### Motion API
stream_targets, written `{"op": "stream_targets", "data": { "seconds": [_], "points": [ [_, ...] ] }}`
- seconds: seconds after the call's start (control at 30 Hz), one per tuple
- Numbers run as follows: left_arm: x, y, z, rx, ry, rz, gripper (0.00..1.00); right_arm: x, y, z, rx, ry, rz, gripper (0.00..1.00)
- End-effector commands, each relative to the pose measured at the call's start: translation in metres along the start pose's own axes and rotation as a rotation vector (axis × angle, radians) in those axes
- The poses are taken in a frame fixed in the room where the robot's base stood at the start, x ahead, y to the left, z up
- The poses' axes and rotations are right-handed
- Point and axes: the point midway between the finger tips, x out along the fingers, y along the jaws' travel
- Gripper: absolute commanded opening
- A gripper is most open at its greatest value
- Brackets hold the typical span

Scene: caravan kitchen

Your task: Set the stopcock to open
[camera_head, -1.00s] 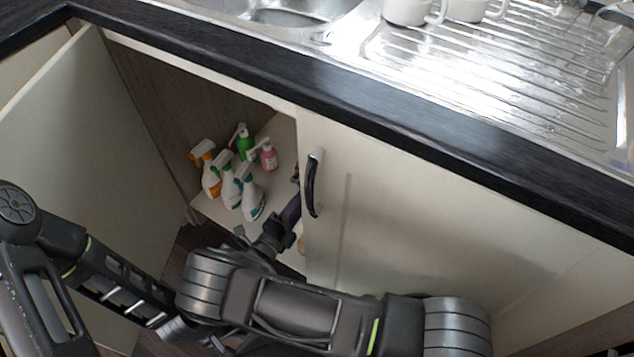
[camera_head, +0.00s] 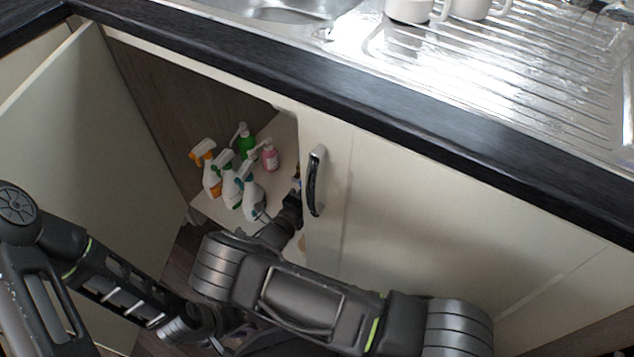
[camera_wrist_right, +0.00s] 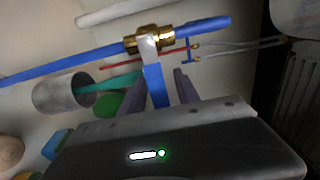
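The stopcock (camera_wrist_right: 148,42) is a brass valve on a blue pipe (camera_wrist_right: 75,66) in the right wrist view. Its flat lever has a pale metal top and a blue grip (camera_wrist_right: 155,85), and stands across the pipe. My right gripper (camera_wrist_right: 162,88) is open, with one finger on each side of the blue grip; I cannot tell whether they touch it. In the head view my right gripper (camera_head: 293,206) reaches into the cupboard, partly hidden by the closed door's edge. My left gripper (camera_head: 235,341) is low in the head view, mostly hidden behind my right arm.
Several spray and pump bottles (camera_head: 230,182) stand on the cupboard floor, left of my right gripper. The left cupboard door (camera_head: 80,140) is open. The right door (camera_head: 430,210), with its handle (camera_head: 316,180), is shut. A grey cylinder (camera_wrist_right: 62,94) lies near the pipe.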

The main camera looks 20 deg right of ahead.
Motion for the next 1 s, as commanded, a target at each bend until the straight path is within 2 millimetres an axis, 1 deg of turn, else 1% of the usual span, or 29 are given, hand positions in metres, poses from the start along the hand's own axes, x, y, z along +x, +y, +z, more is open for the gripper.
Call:
{"op": "stream_targets", "data": {
  "seconds": [0.07, 0.53, 1.0],
  "points": [
    [-0.0001, 0.0, -0.0001, 0.0, 0.0, 0.0, 0.17, -0.0002, 0.0, 0.0, 0.0, 0.0, 0.0, 0.38],
    [0.0, 0.0002, 0.0002, 0.0, 0.0, 0.0, 0.17, -0.0004, 0.0001, 0.0, 0.0, 0.0, 0.0, 0.0],
    [0.0001, 0.0002, 0.0003, 0.0, -0.001, 0.0, 0.17, -0.0006, 0.0004, 0.0, 0.0, 0.0, 0.001, 0.0]
  ]
}}
